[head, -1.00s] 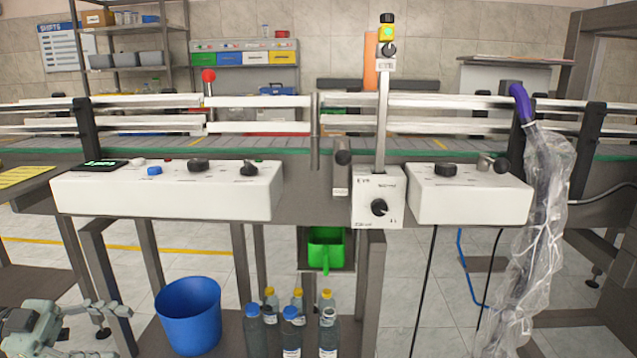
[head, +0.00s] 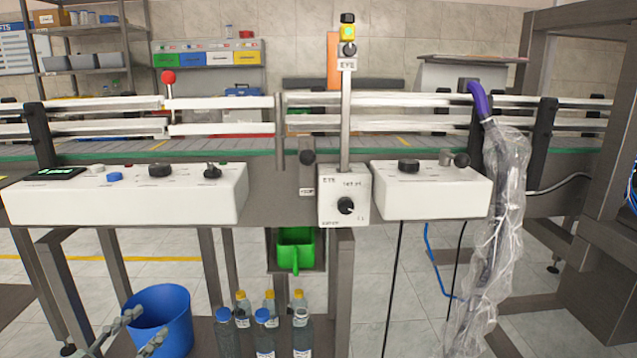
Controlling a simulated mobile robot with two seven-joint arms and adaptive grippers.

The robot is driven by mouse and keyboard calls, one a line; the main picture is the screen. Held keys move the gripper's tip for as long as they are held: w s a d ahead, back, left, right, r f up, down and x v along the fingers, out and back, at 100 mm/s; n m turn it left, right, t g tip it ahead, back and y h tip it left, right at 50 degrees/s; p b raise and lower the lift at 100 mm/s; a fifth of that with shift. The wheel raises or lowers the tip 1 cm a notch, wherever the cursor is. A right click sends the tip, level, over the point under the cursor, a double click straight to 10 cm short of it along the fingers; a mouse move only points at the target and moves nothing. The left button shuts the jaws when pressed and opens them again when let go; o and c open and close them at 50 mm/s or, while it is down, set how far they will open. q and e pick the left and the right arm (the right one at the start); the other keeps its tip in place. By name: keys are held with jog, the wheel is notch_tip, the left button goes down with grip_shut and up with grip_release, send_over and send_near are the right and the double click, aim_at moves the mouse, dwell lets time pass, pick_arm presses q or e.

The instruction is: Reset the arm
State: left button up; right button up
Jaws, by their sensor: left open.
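My left gripper (head: 137,332) shows at the bottom left of the head view. Its two grey fingers are spread apart with nothing between them. The fingers overlap the blue bucket (head: 170,308) in the picture; I cannot tell the distance between them. The rest of the left arm is cut off by the lower edge. My right gripper is not in view.
A conveyor with white rails (head: 230,101) crosses the view. A left control box (head: 125,203), a middle box (head: 344,212) and a right box (head: 430,200) hang on its front. Several bottles (head: 265,346) stand below a green scoop (head: 296,249). A plastic-wrapped hose (head: 500,200) hangs at right.

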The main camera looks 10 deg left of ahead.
pick_arm(q)
jog(key=s+a+f+n+g+y, duration=0.1)
jog(key=s+f+n+g+y, duration=0.25)
jog(key=f+g+y, duration=0.55)
jog(key=s+d+f+g, duration=0.2)
jog(key=s+f+g, duration=0.15)
jog(key=s, duration=0.35)
jog(key=s+d+f+g, duration=0.2)
jog(key=s+f, duration=0.3)
jog(key=s, duration=0.3)
jog(key=s+d+f+n+h, duration=0.1)
jog(key=d+f, duration=0.2)
jog(key=d, duration=0.4)
jog(key=s+d+f+n+h, duration=0.1)
jog(key=d+f+h, duration=0.1)
jog(key=d, duration=0.5)
jog(key=shift+f+g+p, duration=0.3)
jog(key=shift+f+g, duration=0.05)
jog(key=shift+f, duration=0.15)
